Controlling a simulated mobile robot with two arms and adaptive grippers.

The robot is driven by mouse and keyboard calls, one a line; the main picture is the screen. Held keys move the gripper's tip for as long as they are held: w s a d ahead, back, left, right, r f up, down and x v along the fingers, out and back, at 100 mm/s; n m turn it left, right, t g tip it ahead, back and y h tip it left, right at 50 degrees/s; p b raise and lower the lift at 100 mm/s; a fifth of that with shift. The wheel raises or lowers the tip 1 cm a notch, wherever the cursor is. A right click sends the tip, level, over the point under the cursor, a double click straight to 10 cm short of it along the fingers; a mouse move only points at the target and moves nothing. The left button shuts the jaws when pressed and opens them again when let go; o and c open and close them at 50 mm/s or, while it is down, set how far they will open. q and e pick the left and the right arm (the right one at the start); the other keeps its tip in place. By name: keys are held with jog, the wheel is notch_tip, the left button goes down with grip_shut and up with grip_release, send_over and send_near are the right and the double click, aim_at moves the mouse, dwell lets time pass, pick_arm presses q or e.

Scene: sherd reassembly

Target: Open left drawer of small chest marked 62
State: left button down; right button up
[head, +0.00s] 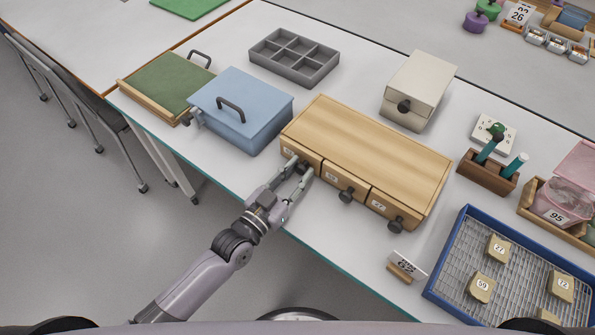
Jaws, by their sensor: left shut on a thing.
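The small wooden chest (372,144) stands near the table's front edge, with three drawers in its front. Its left drawer (287,153) has its knob hidden behind my gripper's fingers. The middle drawer (345,181) and right drawer (391,207) each show a dark knob and a small white label. My left gripper (300,172) is at the left drawer's front, its fingers shut on that drawer's knob. The left drawer looks closed or nearly so. A small sign (407,265) stands in front of the chest; its number is hard to read. My right gripper is not in view.
A blue lidded box (262,102) stands close to the chest's left. A grey divided tray (294,57) and a cream box (420,88) are behind. A blue-rimmed mesh tray (447,245) with labelled sherds lies to the right. Little table shows before the chest.

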pick_arm(q)
jog(key=p+v, duration=0.3)
jog(key=v, duration=0.9)
jog(key=shift+p, duration=0.35)
jog(key=c, duration=1.3)
grip_release()
jog(key=shift+s, duration=0.1)
